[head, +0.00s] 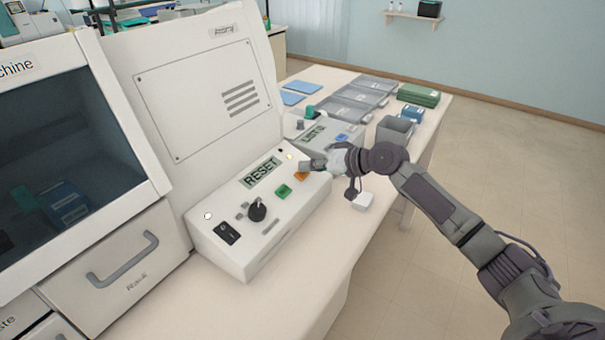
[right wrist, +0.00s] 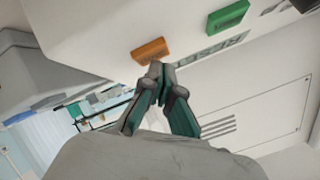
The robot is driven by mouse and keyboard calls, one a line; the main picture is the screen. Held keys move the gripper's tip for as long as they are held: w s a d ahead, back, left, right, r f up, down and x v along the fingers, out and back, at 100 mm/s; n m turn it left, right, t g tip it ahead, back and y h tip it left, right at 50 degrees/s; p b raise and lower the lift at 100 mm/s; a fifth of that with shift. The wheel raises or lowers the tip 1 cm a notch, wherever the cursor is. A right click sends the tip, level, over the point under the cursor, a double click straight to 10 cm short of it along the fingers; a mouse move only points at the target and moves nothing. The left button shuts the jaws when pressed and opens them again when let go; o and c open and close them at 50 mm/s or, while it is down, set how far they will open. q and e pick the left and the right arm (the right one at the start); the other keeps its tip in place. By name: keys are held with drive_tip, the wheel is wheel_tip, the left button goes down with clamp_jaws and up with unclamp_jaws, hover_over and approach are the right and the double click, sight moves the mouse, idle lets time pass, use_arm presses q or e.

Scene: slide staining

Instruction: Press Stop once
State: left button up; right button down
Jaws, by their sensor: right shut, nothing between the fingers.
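The white control panel (head: 240,252) of the machine has a display reading "RESET" (head: 261,172). A green button (head: 283,191) and an orange button (head: 301,176) sit below and right of the display. I cannot read a Stop label on either. My right gripper (head: 306,165) is shut and empty, at the orange button's end of the panel. In the right wrist view its fingertips (right wrist: 158,68) are close to the orange button (right wrist: 150,51); whether they touch it I cannot tell. The green button (right wrist: 228,17) is further right there. My left gripper is not in view.
The panel also has a black knob (head: 257,210) and a black switch (head: 227,233).

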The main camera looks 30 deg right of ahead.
drive_tip(key=shift+w+f, duration=0.1)
drive_tip(key=shift+f, duration=0.25)
idle(0.7)
drive_tip(key=shift+r, duration=0.1)
drive_tip(key=shift+s+r+p, duration=0.25)
drive_tip(key=shift+r+p, duration=0.2)
drive_tip(key=shift+r, duration=0.15)
drive_tip(key=shift+d, duration=0.1)
drive_tip(key=shift+r+p, duration=0.35)
drive_tip(key=shift+r, duration=0.1)
drive_tip(key=r+p, duration=0.1)
drive_tip(key=s+r+p, duration=0.1)
drive_tip(key=r+p, duration=0.1)
drive_tip(key=r, duration=0.1)
drive_tip(key=shift+s+d, duration=0.25)
drive_tip(key=shift+d, duration=0.15)
drive_tip(key=shift+f, duration=0.1)
